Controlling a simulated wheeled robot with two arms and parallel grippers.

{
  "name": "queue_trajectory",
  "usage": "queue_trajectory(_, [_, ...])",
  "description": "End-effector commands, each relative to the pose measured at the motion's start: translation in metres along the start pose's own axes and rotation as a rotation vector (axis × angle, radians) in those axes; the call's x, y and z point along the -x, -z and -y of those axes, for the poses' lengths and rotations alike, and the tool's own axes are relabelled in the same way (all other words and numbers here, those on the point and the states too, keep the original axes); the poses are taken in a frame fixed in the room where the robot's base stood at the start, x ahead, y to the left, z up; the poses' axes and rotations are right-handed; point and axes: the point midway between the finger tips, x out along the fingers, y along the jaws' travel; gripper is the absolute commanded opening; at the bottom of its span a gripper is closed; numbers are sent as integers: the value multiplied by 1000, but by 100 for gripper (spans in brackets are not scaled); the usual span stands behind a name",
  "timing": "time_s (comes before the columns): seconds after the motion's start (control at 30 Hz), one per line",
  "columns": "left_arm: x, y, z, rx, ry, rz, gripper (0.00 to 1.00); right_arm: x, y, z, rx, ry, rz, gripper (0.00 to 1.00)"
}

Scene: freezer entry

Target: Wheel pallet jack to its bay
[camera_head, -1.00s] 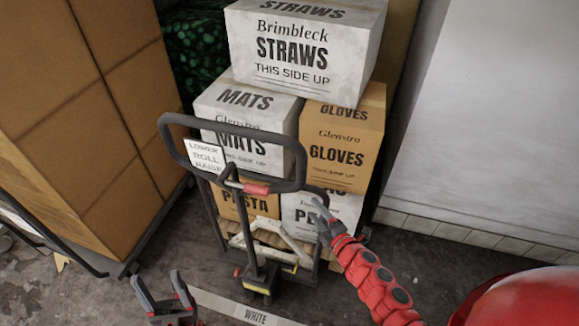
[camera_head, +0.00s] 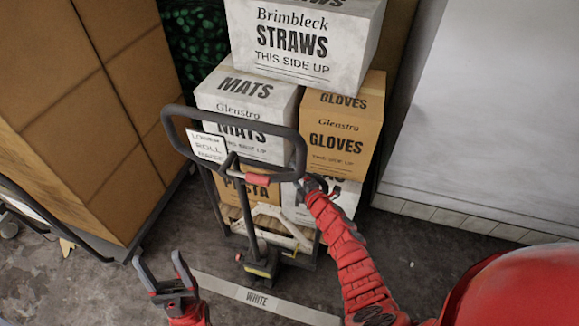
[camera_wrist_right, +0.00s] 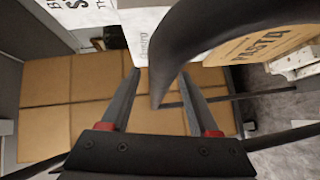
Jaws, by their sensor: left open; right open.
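The pallet jack (camera_head: 262,240) stands upright, its black loop handle (camera_head: 232,113) raised towards me, with a red grip piece low on the loop and a white label at its left. It carries stacked cartons. My right gripper (camera_head: 308,184) is at the handle's lower right corner. In the right wrist view its fingers (camera_wrist_right: 160,95) are open, with the dark handle bar (camera_wrist_right: 185,45) running between or just above them; I cannot tell whether they touch. My left gripper (camera_head: 157,261) is open and empty, low and left of the jack, above the floor.
Cartons marked straws (camera_head: 300,45), mats (camera_head: 245,95) and gloves (camera_head: 340,130) are stacked on the jack. A tall brown carton load (camera_head: 90,120) stands at left. A white wall panel (camera_head: 490,120) is at right.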

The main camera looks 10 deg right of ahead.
Motion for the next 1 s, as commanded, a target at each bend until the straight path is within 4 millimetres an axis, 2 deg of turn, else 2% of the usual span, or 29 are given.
queue_trajectory(0.1, [1, 0, 0, 0, 0, 0, 64, -15, 0, 0, -3, 1, 1, 62])
queue_trajectory(0.3, [4, -1, 0, 0, 0, 0, 64, -31, -1, 0, -2, -1, 1, 62])
queue_trajectory(0.77, [5, -1, 0, 0, 0, 0, 64, -38, 1, 0, -1, 2, -1, 62])
queue_trajectory(0.8, [5, -1, 0, 0, 0, 0, 64, -38, 1, 0, -1, 2, -1, 60])
queue_trajectory(1.0, [5, -1, 0, 0, 0, 0, 64, -37, 1, 0, 0, 1, -1, 24])
